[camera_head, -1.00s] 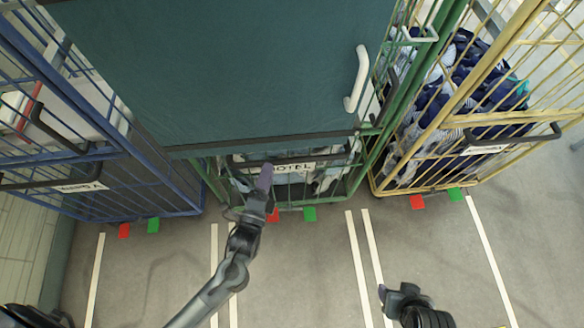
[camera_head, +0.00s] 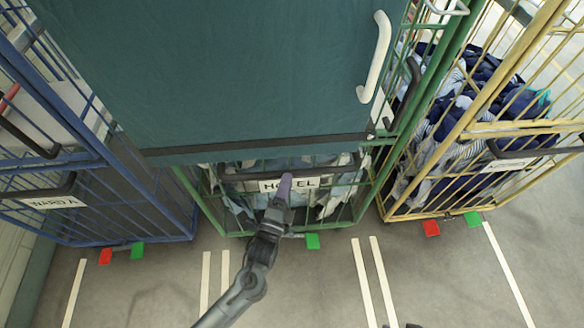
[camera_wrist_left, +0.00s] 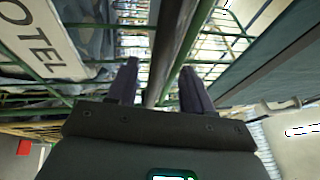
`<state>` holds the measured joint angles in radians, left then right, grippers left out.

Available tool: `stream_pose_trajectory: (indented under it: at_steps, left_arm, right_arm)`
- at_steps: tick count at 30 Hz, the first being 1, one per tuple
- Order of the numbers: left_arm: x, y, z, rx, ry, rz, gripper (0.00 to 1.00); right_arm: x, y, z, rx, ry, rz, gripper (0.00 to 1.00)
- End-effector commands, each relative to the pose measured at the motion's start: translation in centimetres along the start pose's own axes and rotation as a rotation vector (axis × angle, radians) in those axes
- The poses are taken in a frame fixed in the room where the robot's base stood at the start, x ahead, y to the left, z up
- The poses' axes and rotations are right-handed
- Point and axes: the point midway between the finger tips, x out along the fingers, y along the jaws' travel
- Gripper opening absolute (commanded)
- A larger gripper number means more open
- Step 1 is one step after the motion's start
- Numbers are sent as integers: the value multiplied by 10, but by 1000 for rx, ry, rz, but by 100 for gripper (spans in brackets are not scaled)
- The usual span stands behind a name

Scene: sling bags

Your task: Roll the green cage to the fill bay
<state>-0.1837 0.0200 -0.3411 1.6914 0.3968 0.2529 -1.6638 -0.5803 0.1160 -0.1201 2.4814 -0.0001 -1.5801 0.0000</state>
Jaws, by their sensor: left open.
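The green cage (camera_head: 412,112) stands in the middle of the head view, with a dark teal cover (camera_head: 220,75) on its upper part and pale laundry behind its lower bars. Its white HOTEL label (camera_head: 306,183) hangs at a dark handle bar (camera_head: 335,169). My left gripper (camera_head: 283,184) is at the front of this bar, overlapping the label in the head view. In the left wrist view, my left gripper (camera_wrist_left: 162,78) is open, with the dark bar (camera_wrist_left: 172,45) running between its fingers. My right gripper barely shows at the bottom edge of the head view. No fill bay is identifiable.
A blue cage (camera_head: 150,185) labelled WARD A stands left, and a yellow cage (camera_head: 455,135) with dark blue laundry stands right. A green pedal (camera_head: 313,241) sits under the green cage. The floor (camera_head: 330,285) with pale lines is clear in front.

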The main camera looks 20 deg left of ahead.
Motion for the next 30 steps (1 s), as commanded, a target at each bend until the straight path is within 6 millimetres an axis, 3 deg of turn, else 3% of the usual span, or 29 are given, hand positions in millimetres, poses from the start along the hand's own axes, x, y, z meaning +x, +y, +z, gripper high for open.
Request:
stream_pose_trajectory:
  at_steps: [6, 12, 25, 30]
  left_arm:
    - [35, 1, 0, 0, 0, -1, 51]
    - [54, 0, -1, -1, 1, -1, 51]
    - [61, 0, 0, -1, 1, 1, 51]
    - [60, 0, 0, -1, 1, 1, 25]
  right_arm:
    - [7, 1, 2, -6, 0, 5, 58]
    - [10, 2, 3, -8, -1, 7, 58]
    - [10, 1, 3, -4, -1, 3, 58]
    - [10, 0, 3, -1, -1, 1, 58]
